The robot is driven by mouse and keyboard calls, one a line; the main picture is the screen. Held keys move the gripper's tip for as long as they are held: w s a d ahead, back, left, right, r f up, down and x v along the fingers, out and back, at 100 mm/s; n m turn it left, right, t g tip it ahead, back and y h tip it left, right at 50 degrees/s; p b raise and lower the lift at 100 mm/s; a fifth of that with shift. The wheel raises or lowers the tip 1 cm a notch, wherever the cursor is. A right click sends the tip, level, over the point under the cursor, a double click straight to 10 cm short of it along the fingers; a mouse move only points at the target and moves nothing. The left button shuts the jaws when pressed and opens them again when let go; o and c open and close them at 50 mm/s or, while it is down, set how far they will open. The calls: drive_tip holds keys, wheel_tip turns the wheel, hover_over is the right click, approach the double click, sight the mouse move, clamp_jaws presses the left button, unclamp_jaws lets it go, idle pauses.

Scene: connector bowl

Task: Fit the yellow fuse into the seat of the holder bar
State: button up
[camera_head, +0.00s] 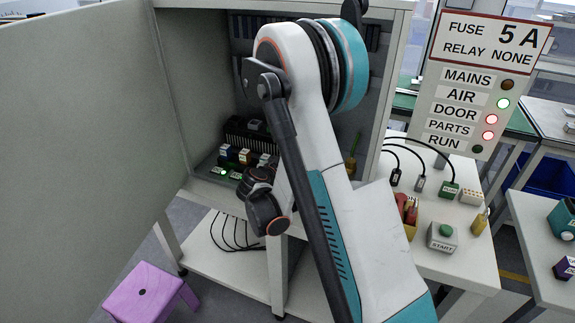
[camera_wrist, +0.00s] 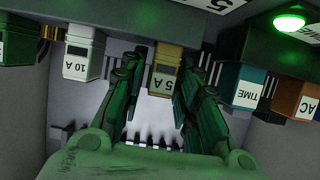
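The yellow fuse (camera_wrist: 164,80), marked 5 A, shows in the middle of the wrist view. It stands in the row of parts along the dark holder bar (camera_wrist: 120,14), level with its neighbours. How deep it sits is hidden. The green-tinted fingers of my gripper (camera_wrist: 166,62) lie on either side of it. A grey gap shows between the left finger and the fuse; the right finger is very close to it or overlaps its edge. In the head view my arm covers the gripper, and I cannot pick out the yellow fuse.
A white 10 A fuse (camera_wrist: 80,55) stands left of the fingers; a teal TIME block (camera_wrist: 245,87) and an orange AC block (camera_wrist: 297,100) stand right. A green lamp (camera_wrist: 289,22) glows. The sign (camera_head: 490,42) reads fuse 5 A, relay none. A cabinet door (camera_head: 85,130) stands at left.

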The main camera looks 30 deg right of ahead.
drive_tip(key=shift+r, duration=0.1)
drive_tip(key=shift+r, duration=0.15)
drive_tip(key=s+a+r+n+y+p, duration=0.1)
drive_tip(key=s+a+r+n+y, duration=0.2)
drive_tip(key=s+a+r, duration=0.3)
drive_tip(key=s+a+r+n+y+p, duration=0.1)
drive_tip(key=s+a+r+n+y, duration=0.3)
drive_tip(key=s, duration=1)
drive_tip(key=s+a+r+n+g+y+p, duration=0.1)
drive_tip(key=s+a+r+n+y, duration=0.2)
drive_tip(key=s+a+r, duration=0.5)
drive_tip(key=shift+s+a+y, duration=0.4)
drive_tip(key=shift+s+a, duration=0.3)
drive_tip(key=shift+s, duration=0.8)
